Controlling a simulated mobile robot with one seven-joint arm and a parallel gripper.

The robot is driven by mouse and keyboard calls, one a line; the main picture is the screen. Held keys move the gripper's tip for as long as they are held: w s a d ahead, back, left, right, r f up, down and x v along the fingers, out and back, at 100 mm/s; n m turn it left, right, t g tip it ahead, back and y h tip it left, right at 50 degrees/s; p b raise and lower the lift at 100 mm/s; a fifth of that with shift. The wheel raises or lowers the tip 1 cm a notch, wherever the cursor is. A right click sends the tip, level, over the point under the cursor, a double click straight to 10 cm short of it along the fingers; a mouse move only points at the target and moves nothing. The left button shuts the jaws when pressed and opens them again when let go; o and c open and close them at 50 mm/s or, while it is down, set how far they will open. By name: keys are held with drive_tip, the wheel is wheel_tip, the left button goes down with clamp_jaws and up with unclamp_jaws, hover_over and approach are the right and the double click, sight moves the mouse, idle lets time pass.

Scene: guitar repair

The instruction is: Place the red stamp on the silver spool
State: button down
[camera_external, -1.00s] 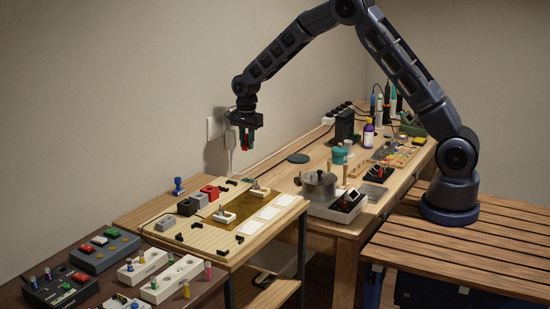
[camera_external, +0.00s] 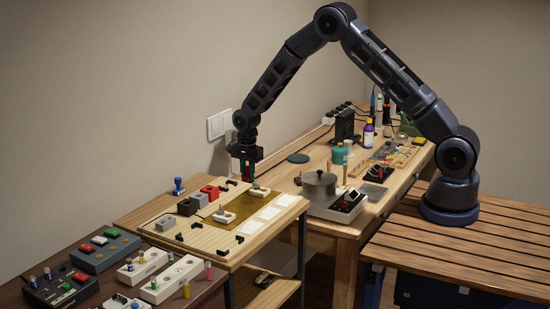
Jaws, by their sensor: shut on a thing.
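My gripper (camera_external: 246,164) is shut on a small red thing, most likely the red stamp (camera_external: 249,174). Its fingers hide much of it, and its exact shape is too small to tell. My gripper points down over the back right part of the light wooden board, near a white piece with a knob. A silver round drum (camera_external: 319,187), which may be the silver spool, stands on the workbench to the right of my gripper. A gap separates it from my gripper. I cannot tell how close the held thing is to the board.
A blue stamp (camera_external: 178,185) stands at the board's back left. Red and grey blocks (camera_external: 210,192) and white pieces (camera_external: 261,191) sit on the board (camera_external: 150,212). A black and white device (camera_external: 338,207) is beside the drum. A teal jar (camera_external: 339,155) stands farther back.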

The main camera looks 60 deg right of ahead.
drive_tip(key=c, duration=1.3)
unclamp_jaws()
wheel_tip(320, 180, up, 12)
drive_tip(key=shift+r, duration=0.25)
drive_tip(key=s+d+r+n+t, duration=0.15)
drive_tip(key=s+r+n, duration=0.65)
drive_tip(key=s+r, duration=1.5)
drive_tip(key=shift+s+d+r+n+t, duration=0.1)
drive_tip(key=shift+s+r+n+t, duration=1.05)
drive_tip(key=shift+s, duration=3.5)
drive_tip(key=shift+s+a+r+n+g, duration=0.1)
drive_tip(key=shift+s+r+n, duration=0.25)
drive_tip(key=shift+s+n, duration=3.1)
drive_tip(key=shift+s+d+r+n+t, duration=0.1)
drive_tip(key=shift+s+r+n+t, duration=0.5)
drive_tip(key=shift+s, duration=5.25)
